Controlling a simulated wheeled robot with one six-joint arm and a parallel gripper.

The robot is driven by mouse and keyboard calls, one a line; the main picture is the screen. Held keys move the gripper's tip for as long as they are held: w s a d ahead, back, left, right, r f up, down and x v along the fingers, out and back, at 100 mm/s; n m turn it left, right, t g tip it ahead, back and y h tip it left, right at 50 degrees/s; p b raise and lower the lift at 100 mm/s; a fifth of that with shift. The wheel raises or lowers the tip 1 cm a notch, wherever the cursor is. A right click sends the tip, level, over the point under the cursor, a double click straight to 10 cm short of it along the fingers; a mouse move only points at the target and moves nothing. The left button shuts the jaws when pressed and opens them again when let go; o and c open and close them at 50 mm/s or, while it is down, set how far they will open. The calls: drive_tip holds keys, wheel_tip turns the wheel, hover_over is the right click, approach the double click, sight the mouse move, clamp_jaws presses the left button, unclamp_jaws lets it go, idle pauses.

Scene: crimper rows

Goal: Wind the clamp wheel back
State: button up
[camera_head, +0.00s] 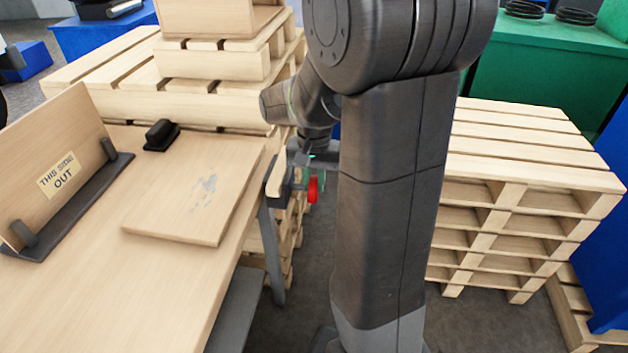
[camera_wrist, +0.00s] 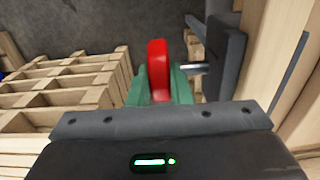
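The red clamp wheel (camera_head: 313,189) is beside the right edge of the wooden worktop, below my wrist. It also shows edge-on in the wrist view (camera_wrist: 158,70). Green parts (camera_wrist: 180,86) flank it; I cannot tell whether they belong to the clamp or to my fingers. A silver screw (camera_wrist: 195,68) runs right from there to a dark plate (camera_wrist: 224,58) by the wood. My gripper (camera_head: 312,160) is right at the wheel, its grey front bar just before it in the wrist view.
A loose board (camera_head: 195,190) lies on the worktop (camera_head: 110,260). A dark bracket (camera_head: 75,205) holds an upright panel (camera_head: 55,165) with a "THIS SIDE OUT" label. A small black block (camera_head: 161,135) stands behind. Pallet stacks rise behind and at right (camera_head: 530,150).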

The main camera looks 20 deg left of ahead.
clamp_jaws()
drive_tip(key=shift+f+b, duration=0.1)
drive_tip(key=shift+b, duration=0.3)
